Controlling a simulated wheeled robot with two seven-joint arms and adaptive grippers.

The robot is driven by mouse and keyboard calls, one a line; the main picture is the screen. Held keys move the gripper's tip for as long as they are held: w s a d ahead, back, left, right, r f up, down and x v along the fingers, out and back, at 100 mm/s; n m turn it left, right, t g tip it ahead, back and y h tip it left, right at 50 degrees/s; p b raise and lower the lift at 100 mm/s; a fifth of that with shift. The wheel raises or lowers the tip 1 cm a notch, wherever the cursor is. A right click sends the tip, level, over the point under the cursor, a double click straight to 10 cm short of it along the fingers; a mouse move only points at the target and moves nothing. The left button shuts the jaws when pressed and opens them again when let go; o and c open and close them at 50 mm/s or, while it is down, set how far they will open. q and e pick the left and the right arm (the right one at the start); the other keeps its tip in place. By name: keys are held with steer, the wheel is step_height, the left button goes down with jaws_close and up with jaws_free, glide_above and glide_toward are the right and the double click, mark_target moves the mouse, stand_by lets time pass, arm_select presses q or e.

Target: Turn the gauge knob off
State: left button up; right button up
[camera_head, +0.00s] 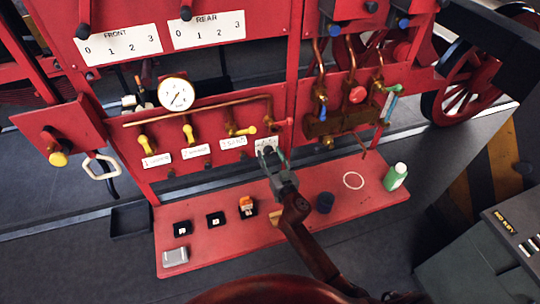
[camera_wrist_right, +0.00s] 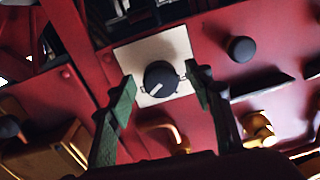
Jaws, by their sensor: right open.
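The round black knob (camera_wrist_right: 161,78) with a white pointer line sits on a pale label plate (camera_wrist_right: 175,45) on the red panel in the right wrist view. The pointer slants to the lower left in that view. My right gripper (camera_head: 271,158) is in front of the panel's label plate (camera_head: 266,142) in the head view and mostly hides the knob there. In the right wrist view the open fingers of my right gripper (camera_wrist_right: 163,80) stand on either side of the knob, with gaps visible. My left gripper is not in view.
A white dial gauge (camera_head: 176,94) and yellow valve handles (camera_head: 188,131) are on the panel. Below, a red shelf (camera_head: 290,228) holds a grey box (camera_head: 175,257), a dark blue cup (camera_head: 325,202) and a green bottle (camera_head: 396,176). Another black knob (camera_wrist_right: 240,48) is nearby.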

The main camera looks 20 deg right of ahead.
steer(key=shift+c, duration=0.2)
steer(key=c, duration=1.1)
